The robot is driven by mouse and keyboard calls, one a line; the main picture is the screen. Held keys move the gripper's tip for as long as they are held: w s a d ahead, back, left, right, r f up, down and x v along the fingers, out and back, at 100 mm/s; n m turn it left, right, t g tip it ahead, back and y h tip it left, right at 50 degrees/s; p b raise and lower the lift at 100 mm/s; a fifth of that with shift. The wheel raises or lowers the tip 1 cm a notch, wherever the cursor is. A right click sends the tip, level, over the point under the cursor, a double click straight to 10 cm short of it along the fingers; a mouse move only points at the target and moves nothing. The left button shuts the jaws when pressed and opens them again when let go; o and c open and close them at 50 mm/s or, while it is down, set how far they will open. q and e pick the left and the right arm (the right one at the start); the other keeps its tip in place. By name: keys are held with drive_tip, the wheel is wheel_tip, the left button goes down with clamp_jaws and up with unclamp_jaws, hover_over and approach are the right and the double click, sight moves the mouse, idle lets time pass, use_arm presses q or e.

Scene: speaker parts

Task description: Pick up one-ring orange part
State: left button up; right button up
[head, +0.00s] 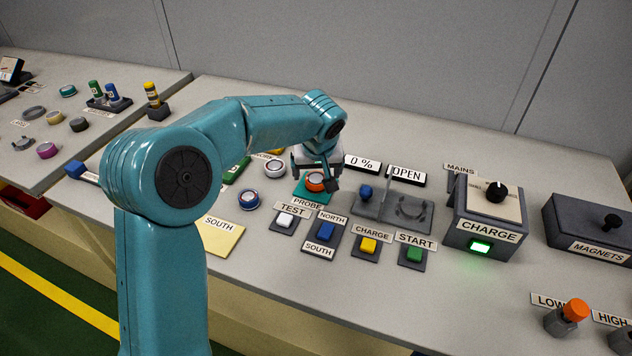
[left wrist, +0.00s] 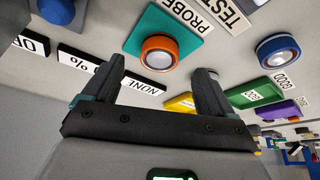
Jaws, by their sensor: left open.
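The orange part (head: 316,182) is a short round piece with a pale top. It sits on the teal pad labelled PROBE (head: 301,192). It also shows in the left wrist view (left wrist: 159,52), just past the fingertips and lined up with the gap between them. My left gripper (head: 315,171) is open and empty, pointing down close above the orange part and partly covering it in the head view. In the left wrist view, its two fingers (left wrist: 161,76) stand apart with nothing between them. My right gripper is in neither view.
A blue-ringed part (head: 249,199) and a pale round part (head: 274,168) lie left of the pad. Labelled buttons, including TEST (head: 285,219), stand in front. A grey fixture with a blue knob (head: 365,193) and the CHARGE box (head: 487,222) stand to the right.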

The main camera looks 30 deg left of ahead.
sight(316, 178)
use_arm(q)
drive_tip(key=x, duration=0.4)
drive_tip(key=shift+w+a+f, duration=0.2)
drive_tip(key=shift+w+a, duration=0.05)
drive_tip(key=shift+w, duration=0.1)
drive_tip(key=shift+s, duration=0.1)
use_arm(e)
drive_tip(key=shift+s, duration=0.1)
